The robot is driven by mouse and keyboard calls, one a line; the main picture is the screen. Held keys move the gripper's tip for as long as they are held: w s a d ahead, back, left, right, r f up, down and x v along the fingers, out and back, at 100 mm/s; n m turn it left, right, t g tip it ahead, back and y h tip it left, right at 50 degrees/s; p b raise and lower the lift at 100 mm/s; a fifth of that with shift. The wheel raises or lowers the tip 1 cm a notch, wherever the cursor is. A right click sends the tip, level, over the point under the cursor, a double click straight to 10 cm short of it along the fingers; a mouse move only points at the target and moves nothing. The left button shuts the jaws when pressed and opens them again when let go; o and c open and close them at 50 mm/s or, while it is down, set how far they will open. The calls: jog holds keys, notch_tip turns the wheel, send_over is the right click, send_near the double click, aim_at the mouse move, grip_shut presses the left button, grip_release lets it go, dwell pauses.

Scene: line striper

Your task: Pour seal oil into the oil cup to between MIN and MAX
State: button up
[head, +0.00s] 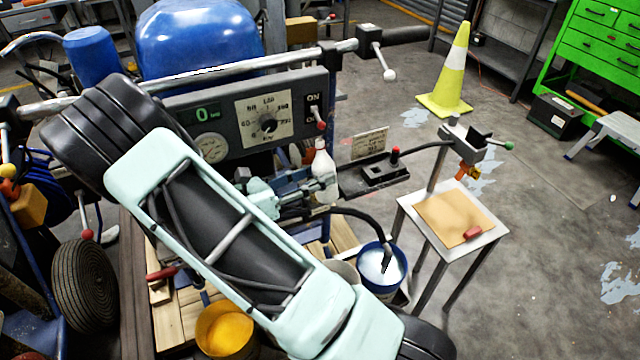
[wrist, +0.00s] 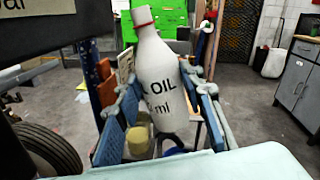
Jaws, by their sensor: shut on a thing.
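A white bottle (head: 323,169) stands about upright in my gripper (head: 318,188), in front of the machine's control panel. In the wrist view the bottle (wrist: 158,82) bears the words "OIL" and "ml" and has a red band at its neck. The blue-padded fingers of my gripper (wrist: 160,122) are shut around its body from both sides. The bottle leans slightly in that view. I cannot make out the oil cup or its MIN and MAX marks; my arm covers much of the machine.
The control panel (head: 258,120) with dial and gauge is behind the bottle. A metal bar (head: 290,57) runs above it. A blue bucket of white liquid (head: 381,270) and a yellow bucket (head: 226,328) stand below. A small table (head: 487,243) and a cone (head: 452,75) are right.

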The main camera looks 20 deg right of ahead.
aim_at(317, 164)
jog(key=shift+w+r, duration=0.1)
jog(key=shift+r, duration=0.1)
jog(key=shift+r+m+p, duration=0.5)
jog(key=shift+r+m, duration=0.9)
jog(key=shift+m, duration=0.1)
